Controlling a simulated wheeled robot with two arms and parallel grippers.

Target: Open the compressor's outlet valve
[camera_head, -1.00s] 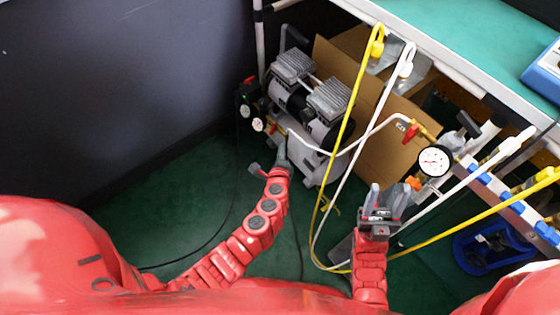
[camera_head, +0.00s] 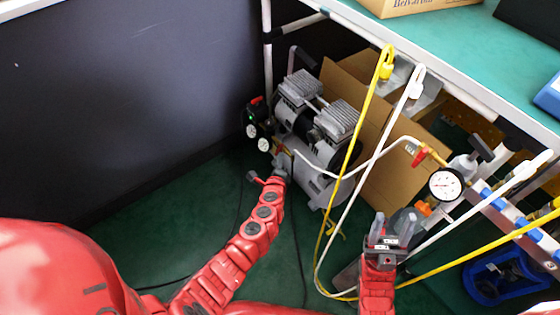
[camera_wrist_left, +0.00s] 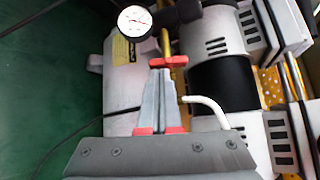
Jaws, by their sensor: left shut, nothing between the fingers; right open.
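The compressor (camera_head: 325,165), with a silver tank and grey finned heads, stands on the floor under the bench. Its outlet valve shows a red handle (camera_wrist_left: 168,63) on brass fittings in the left wrist view. My left gripper (camera_head: 281,160) is at the compressor's front left. In the left wrist view its fingers (camera_wrist_left: 159,76) are together and empty, with their tips right at the red handle; whether they touch it I cannot tell. In the head view the handle is largely hidden by the gripper. My right gripper (camera_head: 393,222) is open and empty, right of the compressor.
A white hose (camera_head: 370,160) runs from the compressor to a pipe with a large gauge (camera_head: 446,184). White and yellow (camera_head: 352,150) hoses hang in front of a cardboard box (camera_head: 395,170). A dark wall panel (camera_head: 120,100) bounds the left. Green floor is open near the front.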

